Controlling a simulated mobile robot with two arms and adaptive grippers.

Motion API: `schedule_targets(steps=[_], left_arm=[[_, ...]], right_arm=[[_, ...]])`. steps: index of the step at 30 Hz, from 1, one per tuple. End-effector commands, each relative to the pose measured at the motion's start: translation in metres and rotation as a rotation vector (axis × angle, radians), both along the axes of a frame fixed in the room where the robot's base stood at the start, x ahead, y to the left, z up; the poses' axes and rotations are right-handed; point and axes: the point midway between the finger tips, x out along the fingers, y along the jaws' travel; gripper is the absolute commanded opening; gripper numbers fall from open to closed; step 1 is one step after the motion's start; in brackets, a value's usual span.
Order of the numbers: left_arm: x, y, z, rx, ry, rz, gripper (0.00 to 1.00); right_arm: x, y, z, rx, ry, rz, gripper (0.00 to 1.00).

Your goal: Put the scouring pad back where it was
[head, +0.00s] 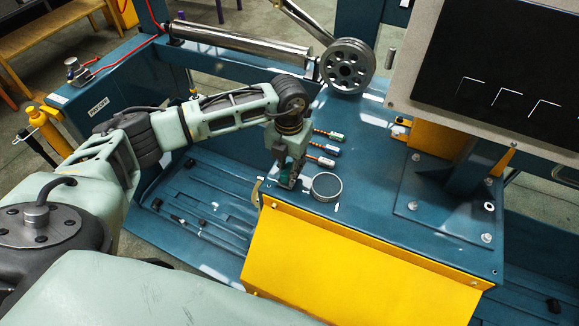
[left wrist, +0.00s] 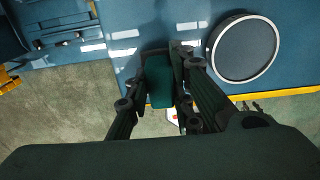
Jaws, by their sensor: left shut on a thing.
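The scouring pad is a dark green block between the fingers of my left gripper (head: 286,181). The pad (left wrist: 160,80) shows clearly in the left wrist view, with a gripper finger on each side. In the head view the fingers mostly hide it. The gripper points down over the blue deck (head: 374,150), near its front left edge. I cannot tell whether the pad touches the deck. My right gripper is not in view.
A round, metal-rimmed dish (head: 327,187) stands close right of the gripper; it also shows in the left wrist view (left wrist: 243,47). Several small tubes (head: 322,148) lie behind. A yellow panel (head: 350,262) lies in front. The deck farther right has free room.

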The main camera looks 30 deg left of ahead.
Motion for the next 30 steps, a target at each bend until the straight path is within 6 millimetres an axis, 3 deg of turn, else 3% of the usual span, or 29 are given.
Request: schedule_targets(steps=[4, 14, 15, 20, 30], left_arm=[[0.000, -0.001, -0.011, -0.001, 0.001, 0.000, 0.00], [0.000, 0.000, -0.015, -0.001, -0.001, -0.001, 0.00], [0.000, 0.000, -0.014, -0.001, -0.001, -0.001, 0.24], [0.000, 0.000, -0.014, -0.001, -0.001, -0.001, 0.38], [0.001, 0.000, -0.012, -0.001, -0.001, -0.001, 0.40]], right_arm=[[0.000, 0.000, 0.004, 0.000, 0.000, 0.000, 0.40], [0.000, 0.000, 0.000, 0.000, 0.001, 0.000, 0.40], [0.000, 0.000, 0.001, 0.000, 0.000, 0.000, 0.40], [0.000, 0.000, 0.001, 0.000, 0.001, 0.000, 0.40], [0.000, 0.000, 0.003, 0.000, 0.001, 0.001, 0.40]])
